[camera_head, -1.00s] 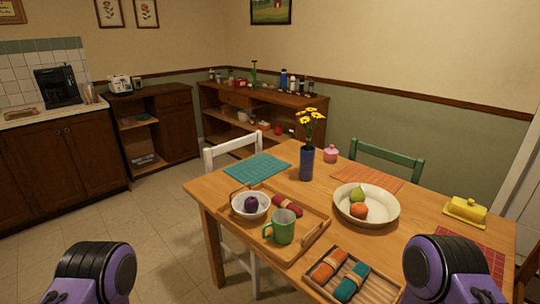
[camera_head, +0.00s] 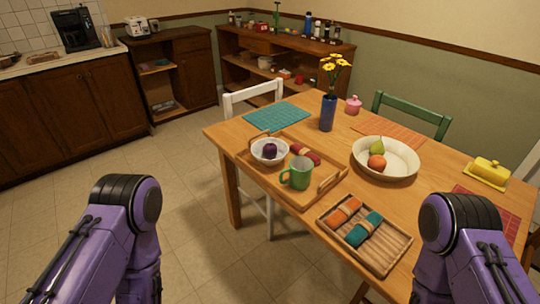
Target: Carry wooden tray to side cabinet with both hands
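The wooden tray (camera_head: 302,196) lies on the near left part of the wooden table (camera_head: 452,191). It has raised handles and holds a white bowl (camera_head: 259,155) with a purple fruit (camera_head: 270,150), a green mug (camera_head: 299,174) and a rolled red napkin (camera_head: 311,156). Dark wooden cabinets stand beyond the table: a low one with a toaster (camera_head: 137,27) on top and a long open-shelved one (camera_head: 297,46). My purple arms show at the lower left and lower right, both apart from the tray. Both grippers are out of the picture.
A second slatted tray (camera_head: 389,257) with rolled napkins lies close to the right of the wooden tray. A cream fruit bowl (camera_head: 404,158), blue flower vase (camera_head: 327,113) and butter dish (camera_head: 488,172) share the table. White (camera_head: 237,98) and green (camera_head: 436,119) chairs stand around it. The floor at left is clear.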

